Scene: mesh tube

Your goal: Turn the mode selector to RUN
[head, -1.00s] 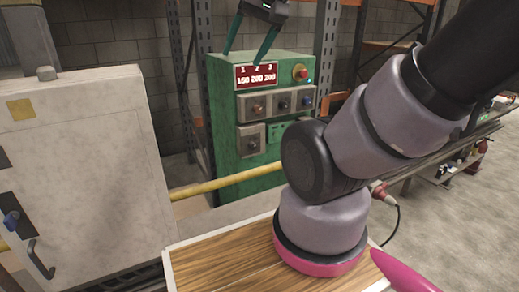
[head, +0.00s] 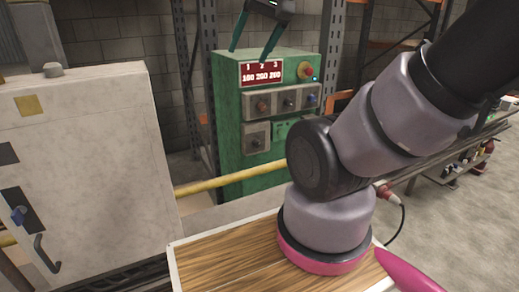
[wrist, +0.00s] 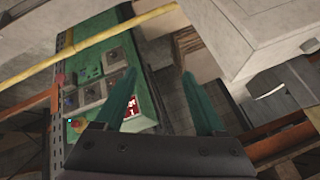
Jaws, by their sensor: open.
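The green control box (head: 228,110) stands beyond my arm in the head view. Its front carries several rotary selectors on grey plates: three in a row, left (head: 262,106), middle (head: 288,103) and right (head: 312,98), and one lower left (head: 256,142). I cannot read their labels or tell which is the mode selector. My gripper (head: 249,53) is open and empty, fingers pointing down around the height of the box's top, apart from the selectors. In the wrist view, my gripper (wrist: 160,78) has its fingers spread, with the box's panel (wrist: 100,85) sideways at left.
A red display (head: 261,73) and a red push button (head: 306,71) sit above the selectors. A yellow rail (head: 215,183) crosses low in front of the box. A pale cabinet (head: 90,160) with a handle stands at left. Metal racking (head: 333,40) rises behind.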

